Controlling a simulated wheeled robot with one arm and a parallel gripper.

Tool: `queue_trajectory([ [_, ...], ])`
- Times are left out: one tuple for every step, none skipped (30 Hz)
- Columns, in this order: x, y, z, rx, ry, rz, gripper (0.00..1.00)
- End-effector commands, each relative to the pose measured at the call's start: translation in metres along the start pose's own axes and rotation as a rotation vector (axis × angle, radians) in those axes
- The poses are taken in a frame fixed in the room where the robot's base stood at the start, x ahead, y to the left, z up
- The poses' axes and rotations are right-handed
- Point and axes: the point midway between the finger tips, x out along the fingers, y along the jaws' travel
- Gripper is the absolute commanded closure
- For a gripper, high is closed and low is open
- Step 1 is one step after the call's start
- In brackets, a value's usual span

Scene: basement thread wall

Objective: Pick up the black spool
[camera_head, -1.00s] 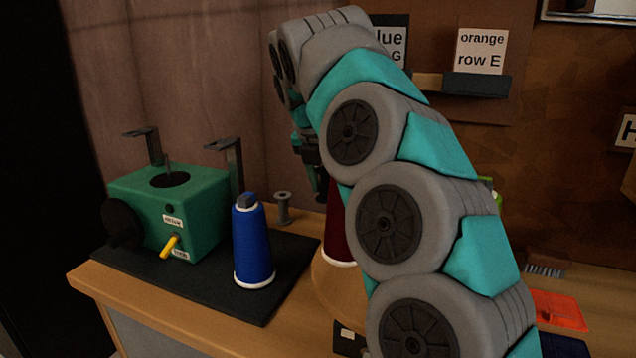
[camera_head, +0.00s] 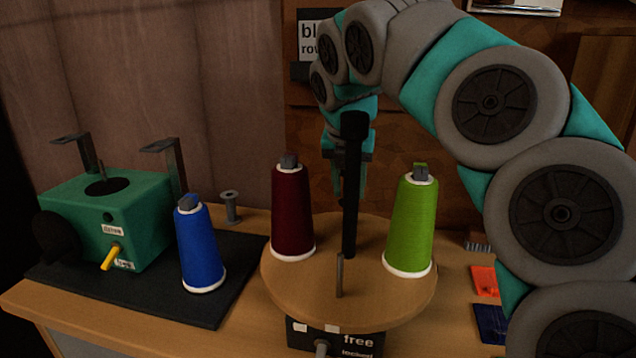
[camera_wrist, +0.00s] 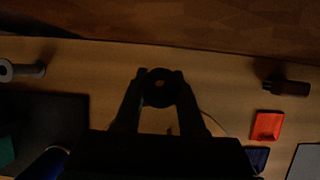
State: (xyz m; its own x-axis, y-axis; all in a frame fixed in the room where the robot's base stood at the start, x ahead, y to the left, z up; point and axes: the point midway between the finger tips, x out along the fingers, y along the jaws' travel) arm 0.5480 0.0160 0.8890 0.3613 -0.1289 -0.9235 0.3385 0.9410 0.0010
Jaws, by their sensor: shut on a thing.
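In the head view my gripper (camera_head: 347,178) points down behind the turntable's black post. The post and the fingers hide the spool there, and I cannot tell how far it is above the table.
A round wooden turntable (camera_head: 300,300) carries a dark red cone (camera_head: 293,212), a green cone (camera_head: 412,222) and the black post (camera_head: 351,215). At left are a blue cone (camera_head: 199,248), a grey spool (camera_head: 231,207) and a green machine (camera_head: 140,215). An orange tray (camera_wrist: 267,125) lies right.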

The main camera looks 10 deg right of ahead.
Motion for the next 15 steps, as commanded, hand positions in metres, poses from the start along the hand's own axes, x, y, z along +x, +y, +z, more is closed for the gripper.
queue_trajectory([
  [-0.001, -0.012, 0.0, 0.004, 0.0, 0.001, 1.0],
  [-0.001, -0.018, -0.001, 0.004, 0.0, 0.001, 1.0],
  [-0.001, -0.026, -0.001, 0.003, 0.001, 0.001, 1.0],
  [-0.001, -0.032, -0.001, 0.002, 0.001, 0.0, 1.0],
  [0.0, -0.039, -0.001, 0.002, 0.001, -0.001, 1.0],
  [0.0, -0.047, -0.001, 0.002, 0.001, -0.001, 1.0],
  [0.0, -0.053, -0.001, 0.002, 0.001, -0.001, 1.0],
  [0.0, -0.059, -0.001, 0.003, 0.001, -0.001, 1.0],
  [-0.001, -0.068, -0.001, 0.003, 0.001, 0.0, 1.0],
  [-0.001, -0.074, -0.001, 0.004, 0.0, 0.002, 1.0],
  [-0.001, -0.08, -0.001, 0.005, 0.0, 0.002, 1.0],
  [-0.001, -0.089, -0.001, 0.004, 0.0, 0.001, 1.0],
  [-0.001, -0.095, -0.001, 0.004, -0.001, 0.001, 1.0],
  [-0.001, -0.101, -0.001, 0.004, -0.001, 0.0, 1.0],
  [-0.001, -0.109, -0.001, 0.003, 0.0, 0.0, 1.0],
])
